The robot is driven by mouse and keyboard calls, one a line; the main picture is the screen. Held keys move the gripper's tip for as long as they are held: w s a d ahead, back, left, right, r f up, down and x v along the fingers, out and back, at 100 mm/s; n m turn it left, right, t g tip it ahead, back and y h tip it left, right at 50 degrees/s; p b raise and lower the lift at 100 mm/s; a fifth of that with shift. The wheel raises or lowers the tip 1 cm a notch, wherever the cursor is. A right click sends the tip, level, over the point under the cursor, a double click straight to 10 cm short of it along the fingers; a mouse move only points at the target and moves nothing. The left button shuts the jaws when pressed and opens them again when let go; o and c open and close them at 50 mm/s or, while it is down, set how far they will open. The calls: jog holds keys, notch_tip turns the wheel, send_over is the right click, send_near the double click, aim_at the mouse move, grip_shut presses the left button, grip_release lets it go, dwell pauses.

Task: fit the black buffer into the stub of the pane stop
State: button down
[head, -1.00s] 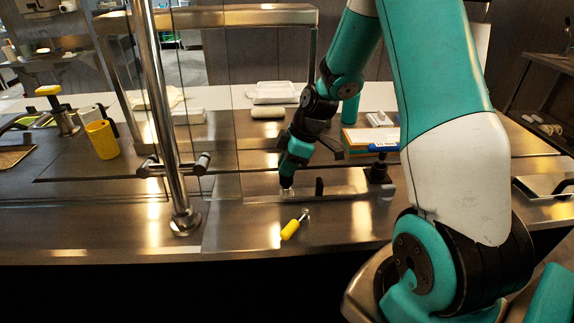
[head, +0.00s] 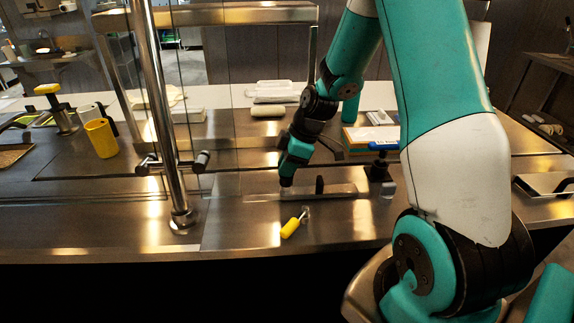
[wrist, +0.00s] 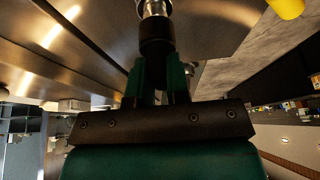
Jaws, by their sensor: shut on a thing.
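My gripper (head: 287,182) points down just above the steel counter, right of the chrome post. In the wrist view its two green fingers (wrist: 160,80) are shut on the black buffer (wrist: 157,40), a short dark cylinder. A shiny metal piece (wrist: 154,8) is in line with the buffer's far end, at the top edge of that view. I cannot tell whether they touch or are joined. The pane stop's stub cannot be made out with certainty. In the head view the buffer is too small to make out at my fingertips.
A yellow-handled tool (head: 291,227) lies on the counter in front of my gripper. A flat metal tool with a dark upright grip (head: 319,186) is just right. The chrome post (head: 171,120) with crossbar and glass stands left. A yellow cup (head: 101,139) is farther left.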

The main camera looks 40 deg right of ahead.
jog(key=shift+f+b, duration=0.9)
jog(key=shift+f, duration=0.25)
jog(key=c, duration=1)
grip_release()
jog(key=shift+r, duration=0.1)
jog(key=b+v, duration=0.1)
jog(key=v, duration=1.6)
jog(key=shift+d+r, duration=0.1)
jog(key=shift+r, duration=0.05)
jog(key=s+a+r+m+g, duration=0.1)
jog(key=s+a, duration=0.1)
jog(key=a, duration=0.6)
jog(key=s+a, duration=0.2)
jog(key=a, duration=0.5)
jog(key=s+a+m, duration=0.1)
jog(key=s+a, duration=0.3)
jog(key=s+a+m+g, duration=0.1)
jog(key=s+a, duration=0.3)
jog(key=s, duration=0.1)
jog(key=s+a+f+m, duration=0.1)
jog(key=s+a, duration=0.4)
jog(key=shift+s+g, duration=0.2)
jog(key=shift+g, duration=0.1)
